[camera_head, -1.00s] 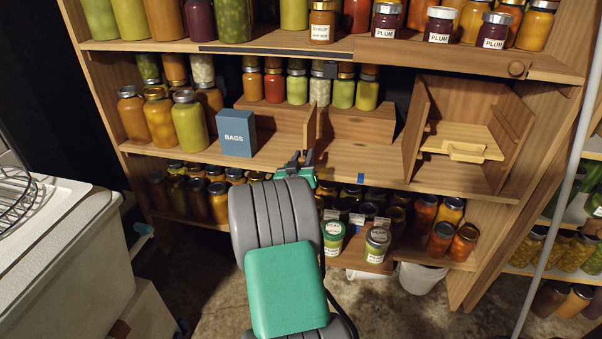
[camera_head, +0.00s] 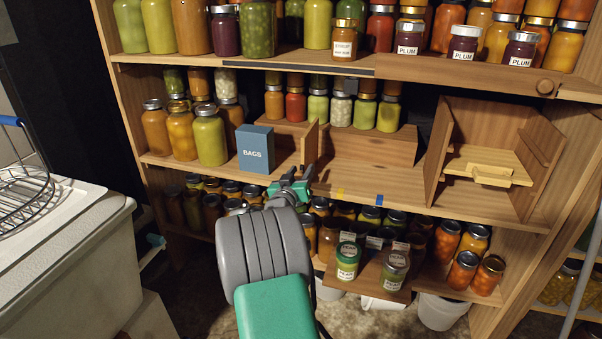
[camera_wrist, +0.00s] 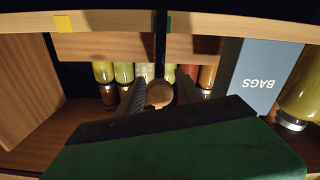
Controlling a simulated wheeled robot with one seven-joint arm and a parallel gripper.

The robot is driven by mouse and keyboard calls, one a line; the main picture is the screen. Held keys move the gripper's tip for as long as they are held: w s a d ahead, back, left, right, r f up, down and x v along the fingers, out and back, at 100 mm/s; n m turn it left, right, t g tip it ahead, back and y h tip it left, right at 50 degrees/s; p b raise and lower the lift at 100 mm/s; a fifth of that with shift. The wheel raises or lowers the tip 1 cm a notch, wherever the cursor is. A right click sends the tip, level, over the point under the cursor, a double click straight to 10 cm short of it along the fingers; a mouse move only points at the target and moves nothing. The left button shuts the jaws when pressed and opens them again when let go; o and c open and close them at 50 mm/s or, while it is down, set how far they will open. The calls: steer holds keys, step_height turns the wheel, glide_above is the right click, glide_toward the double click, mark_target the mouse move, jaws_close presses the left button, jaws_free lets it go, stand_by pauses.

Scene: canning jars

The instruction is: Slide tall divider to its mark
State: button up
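The tall divider (camera_head: 311,145) is an upright wooden panel on the middle shelf, right of the blue BAGS box (camera_head: 255,148). In the wrist view, which is upside down, a round wooden knob (camera_wrist: 160,93) shows between my fingers. My gripper (camera_head: 297,180) is at the shelf's front edge, just below and left of the divider's front; its fingers appear spread on either side of the knob (camera_wrist: 160,105). I cannot tell whether they touch it. The shelf edge bears a yellow mark (camera_head: 340,191) and, farther right, a blue mark (camera_head: 379,199). A green mark (camera_wrist: 168,22) shows in the wrist view.
Several jars (camera_head: 209,135) stand left of the box. A wooden riser (camera_head: 368,147) with jars behind it is right of the divider. A wooden compartment with a small tray (camera_head: 478,166) is farther right. Jars (camera_head: 347,260) stand on a low board beneath.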

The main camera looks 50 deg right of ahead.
steer(key=shift+o, duration=0.7)
steer(key=p+v, duration=0.1)
steer(key=v, duration=0.7)
steer(key=shift+r, duration=0.1)
